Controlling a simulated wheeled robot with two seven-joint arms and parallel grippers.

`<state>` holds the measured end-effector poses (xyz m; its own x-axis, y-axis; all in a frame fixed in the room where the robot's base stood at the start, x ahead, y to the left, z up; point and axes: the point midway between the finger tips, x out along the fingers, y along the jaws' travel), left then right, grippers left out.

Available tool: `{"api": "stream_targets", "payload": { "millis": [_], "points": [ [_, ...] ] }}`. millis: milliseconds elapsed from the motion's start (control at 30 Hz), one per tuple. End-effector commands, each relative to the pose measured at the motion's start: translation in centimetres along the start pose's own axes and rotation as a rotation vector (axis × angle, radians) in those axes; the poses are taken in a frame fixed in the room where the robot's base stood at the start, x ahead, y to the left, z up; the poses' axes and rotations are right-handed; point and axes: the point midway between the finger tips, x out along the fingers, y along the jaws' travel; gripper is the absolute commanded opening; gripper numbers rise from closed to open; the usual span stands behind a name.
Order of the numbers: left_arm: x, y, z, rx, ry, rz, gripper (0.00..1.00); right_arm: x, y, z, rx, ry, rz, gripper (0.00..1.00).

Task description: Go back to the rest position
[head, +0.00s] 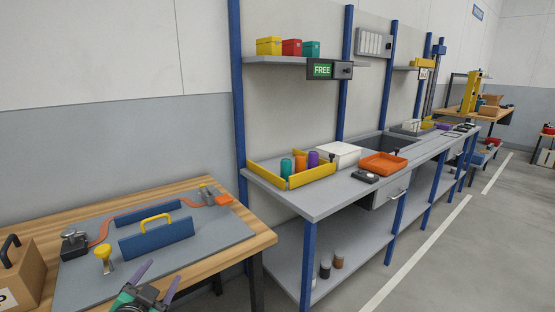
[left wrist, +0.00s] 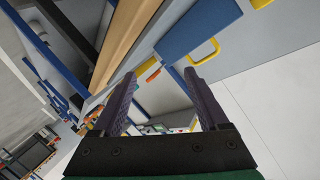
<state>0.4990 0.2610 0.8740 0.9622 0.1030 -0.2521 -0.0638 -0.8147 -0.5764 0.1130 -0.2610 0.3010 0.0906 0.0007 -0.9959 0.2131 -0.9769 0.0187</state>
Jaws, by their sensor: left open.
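My left gripper (head: 163,271) is at the bottom of the head view, in front of the near edge of the wooden table (head: 262,238). Its two dark purple fingers stand apart with nothing between them. In the left wrist view the gripper (left wrist: 159,76) also shows open and empty, with the table edge (left wrist: 125,40) and a blue panel with a yellow handle (left wrist: 200,28) beyond it. My right gripper is in neither view.
On the table's grey mat (head: 210,240) stand a blue panel with a yellow handle (head: 158,240), a yellow knob (head: 104,256) and an orange cable (head: 105,226). A cardboard box (head: 22,280) is at left. A grey workbench (head: 320,200) stands right; floor (head: 440,270) beside it is clear.

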Motion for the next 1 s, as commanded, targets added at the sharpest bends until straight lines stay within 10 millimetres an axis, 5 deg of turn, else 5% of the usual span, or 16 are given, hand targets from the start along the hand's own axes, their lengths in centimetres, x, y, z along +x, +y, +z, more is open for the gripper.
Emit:
{"api": "stream_targets", "payload": {
  "millis": [100,200,533,800,1000],
  "points": [
    [-2.1,4.3,7.2,-0.14,-0.277,0.128,0.77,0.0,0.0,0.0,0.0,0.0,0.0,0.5],
    [-4.6,7.5,11.4,-0.217,-0.458,0.222,0.77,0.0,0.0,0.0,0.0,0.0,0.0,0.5],
    [-14.3,15.6,19.0,-0.37,-0.909,0.502,0.77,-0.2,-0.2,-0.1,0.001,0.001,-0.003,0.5],
    [-11.1,20.9,25.8,-0.348,-0.949,0.516,0.77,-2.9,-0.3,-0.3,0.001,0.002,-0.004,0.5],
    [-12.0,25.6,33.5,-0.33,-0.997,0.537,0.77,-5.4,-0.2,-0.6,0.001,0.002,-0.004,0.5]
  ]
}}
